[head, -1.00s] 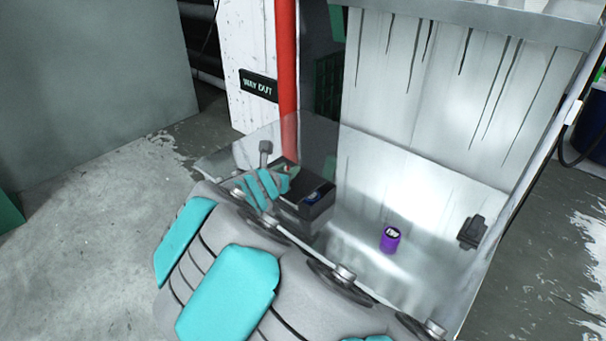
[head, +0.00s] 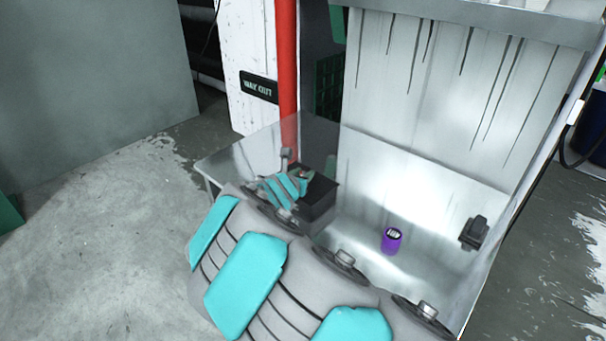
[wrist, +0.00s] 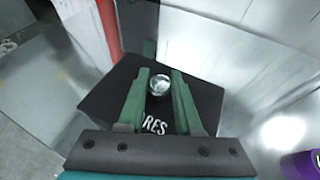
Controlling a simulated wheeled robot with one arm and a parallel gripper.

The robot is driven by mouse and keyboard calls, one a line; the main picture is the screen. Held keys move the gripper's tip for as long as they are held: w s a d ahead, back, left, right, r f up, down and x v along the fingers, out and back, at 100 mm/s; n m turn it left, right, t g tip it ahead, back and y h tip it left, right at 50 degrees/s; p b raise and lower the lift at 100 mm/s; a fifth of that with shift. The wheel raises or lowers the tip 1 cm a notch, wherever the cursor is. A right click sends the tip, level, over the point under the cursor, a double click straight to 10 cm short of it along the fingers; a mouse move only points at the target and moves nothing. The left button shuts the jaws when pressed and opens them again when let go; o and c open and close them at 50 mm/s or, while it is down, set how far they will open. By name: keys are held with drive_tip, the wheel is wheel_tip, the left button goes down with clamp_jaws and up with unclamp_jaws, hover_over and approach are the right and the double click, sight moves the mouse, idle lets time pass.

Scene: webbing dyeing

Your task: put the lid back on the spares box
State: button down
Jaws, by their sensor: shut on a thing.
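The black lid (wrist: 112,98) fills the middle of the wrist view, with white lettering ending in "RES" and a round metallic knob. My gripper (wrist: 160,74) has its green fingers on either side of the knob and is shut on it. In the head view my gripper (head: 305,174) is over the dark spares box (head: 318,212) at the left part of the metal bench. The lid (head: 325,188) covers the box opening from this angle, and the contents are hidden. I cannot tell whether the lid rests flush or hovers slightly above.
A purple can (head: 391,241) stands on the bench right of the box, and a small black object (head: 474,233) is farther right. A streaked metal back panel (head: 430,100) rises behind. A red pipe (head: 287,70) stands behind the bench's left part.

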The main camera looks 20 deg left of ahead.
drive_tip(key=c, duration=0.6)
unclamp_jaws()
drive_tip(key=shift+f, duration=0.1)
drive_tip(key=shift+r, duration=0.2)
drive_tip(key=v, duration=1.2)
drive_tip(key=shift+p, duration=0.35)
